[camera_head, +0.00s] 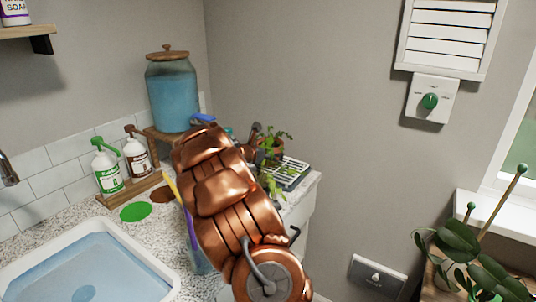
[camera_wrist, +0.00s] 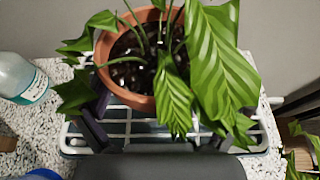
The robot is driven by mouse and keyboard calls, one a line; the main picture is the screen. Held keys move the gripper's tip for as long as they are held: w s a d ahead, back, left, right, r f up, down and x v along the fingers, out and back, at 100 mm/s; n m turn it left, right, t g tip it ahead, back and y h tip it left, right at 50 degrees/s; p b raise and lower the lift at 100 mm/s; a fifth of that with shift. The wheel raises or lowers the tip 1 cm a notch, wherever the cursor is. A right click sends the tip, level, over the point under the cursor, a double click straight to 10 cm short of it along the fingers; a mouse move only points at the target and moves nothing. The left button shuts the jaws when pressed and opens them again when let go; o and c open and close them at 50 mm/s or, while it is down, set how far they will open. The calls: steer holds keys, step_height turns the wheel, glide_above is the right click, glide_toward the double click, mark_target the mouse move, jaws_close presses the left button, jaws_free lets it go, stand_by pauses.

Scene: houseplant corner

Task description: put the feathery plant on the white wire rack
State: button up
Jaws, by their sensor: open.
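The feathery plant (camera_wrist: 220,62), with long ribbed green leaves in a terracotta pot (camera_wrist: 125,80), appears to stand on the white wire rack (camera_wrist: 128,128). Rack wires show in front of the pot and to both sides. My gripper (camera_wrist: 150,118) is open, with its dark left finger close beside the pot; the right finger is mostly hidden by hanging leaves. I cannot tell whether the fingers touch the pot. In the head view the plant (camera_head: 274,137) and rack (camera_head: 291,178) show behind my copper arm, which hides most of the gripper.
A clear bottle with bluish liquid (camera_wrist: 22,80) stands left of the rack. More leaves (camera_wrist: 300,150) show at lower right of the wrist view. A wall is behind.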

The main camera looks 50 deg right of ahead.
steer(key=v, duration=1.1)
steer(key=shift+a, duration=0.35)
